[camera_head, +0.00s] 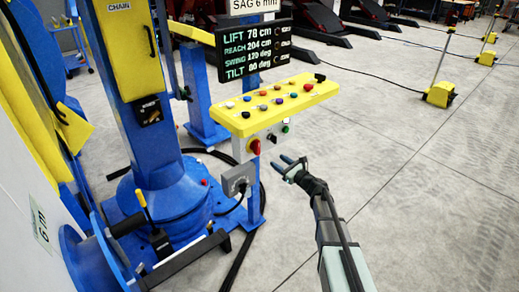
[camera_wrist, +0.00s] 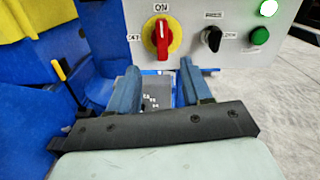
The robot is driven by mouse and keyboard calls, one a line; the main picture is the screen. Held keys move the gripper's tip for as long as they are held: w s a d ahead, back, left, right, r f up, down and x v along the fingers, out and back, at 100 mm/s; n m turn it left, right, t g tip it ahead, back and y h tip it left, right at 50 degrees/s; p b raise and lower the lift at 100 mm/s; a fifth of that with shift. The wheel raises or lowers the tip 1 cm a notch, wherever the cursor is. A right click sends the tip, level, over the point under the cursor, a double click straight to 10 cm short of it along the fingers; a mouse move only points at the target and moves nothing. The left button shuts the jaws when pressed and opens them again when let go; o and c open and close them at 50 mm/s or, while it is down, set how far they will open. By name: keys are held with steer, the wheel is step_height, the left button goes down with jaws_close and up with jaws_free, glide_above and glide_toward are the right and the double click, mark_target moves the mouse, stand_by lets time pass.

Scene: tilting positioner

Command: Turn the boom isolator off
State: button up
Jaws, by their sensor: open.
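A red rotary handle on a yellow disc (camera_wrist: 162,38) sits on a light grey panel, with ON above it and OFF to its left. The handle stands upright, toward ON. It also shows in the head view (camera_head: 255,146), under the yellow console. No name reading boom isolator is legible. My gripper (camera_wrist: 158,86) is open and empty, its two blue fingers apart, just below the red handle in the wrist view and not touching it. In the head view my gripper (camera_head: 292,166) is to the right of the handle and a little lower.
A black selector knob (camera_wrist: 212,39), a green button (camera_wrist: 259,36) and a lit lamp (camera_wrist: 268,8) are right of the handle. A grey box (camera_head: 238,180) is on the post below. The yellow console (camera_head: 275,104) overhangs the panel.

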mark_target(259, 148)
steer(key=shift+m, duration=0.9)
steer(key=x, duration=1.4)
steer(key=shift+w+d+f, duration=0.15)
steer(key=shift+d, duration=0.05)
jaws_close()
